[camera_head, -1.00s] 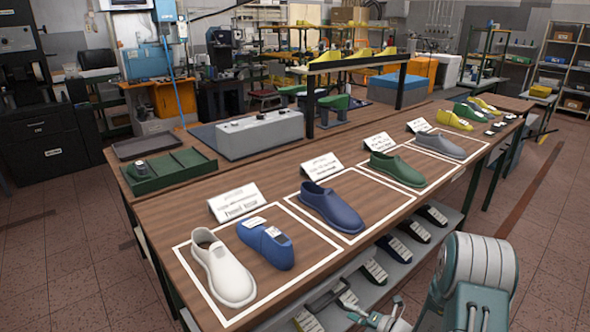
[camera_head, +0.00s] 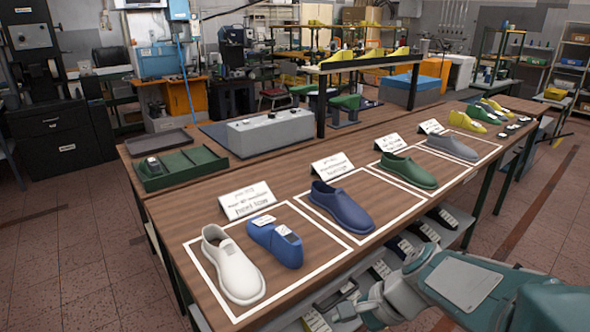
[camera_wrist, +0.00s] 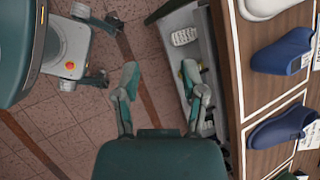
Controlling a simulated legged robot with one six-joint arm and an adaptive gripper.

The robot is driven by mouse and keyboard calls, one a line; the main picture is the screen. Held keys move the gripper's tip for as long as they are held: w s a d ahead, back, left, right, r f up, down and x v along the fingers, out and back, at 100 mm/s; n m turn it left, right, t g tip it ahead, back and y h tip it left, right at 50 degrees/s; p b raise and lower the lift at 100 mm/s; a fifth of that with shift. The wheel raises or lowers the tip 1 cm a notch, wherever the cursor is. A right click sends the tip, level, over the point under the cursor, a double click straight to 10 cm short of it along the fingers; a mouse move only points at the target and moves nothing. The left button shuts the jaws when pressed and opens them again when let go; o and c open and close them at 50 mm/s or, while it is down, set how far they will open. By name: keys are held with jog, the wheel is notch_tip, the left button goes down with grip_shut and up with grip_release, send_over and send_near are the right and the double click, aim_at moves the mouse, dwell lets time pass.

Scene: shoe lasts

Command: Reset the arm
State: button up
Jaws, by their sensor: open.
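My gripper (camera_wrist: 160,82) shows in the wrist view with its two fingers apart and nothing between them. It hangs over the floor beside the table's front side. In the head view my gripper (camera_head: 352,306) is low in front of the table, near the lower shelf, and its fingertips are hard to make out. My arm reaches in from the lower right corner.
On the wooden table (camera_head: 185,218) stand a white shoe (camera_head: 230,268), a blue last (camera_head: 274,243), a navy shoe (camera_head: 342,207), a green shoe (camera_head: 408,170) and a grey shoe (camera_head: 453,148). The lower shelf (camera_wrist: 182,18) holds several labelled items. Floor in front is clear.

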jog(key=s+d+r+n+t+h, duration=0.4)
jog(key=s+d+r+n+h, duration=0.2)
jog(key=n, duration=0.6)
jog(key=shift+s+d+r+n+h, duration=0.25)
jog(key=shift+s+r, duration=0.35)
jog(key=shift+s, duration=0.65)
jog(key=shift+a, duration=0.15)
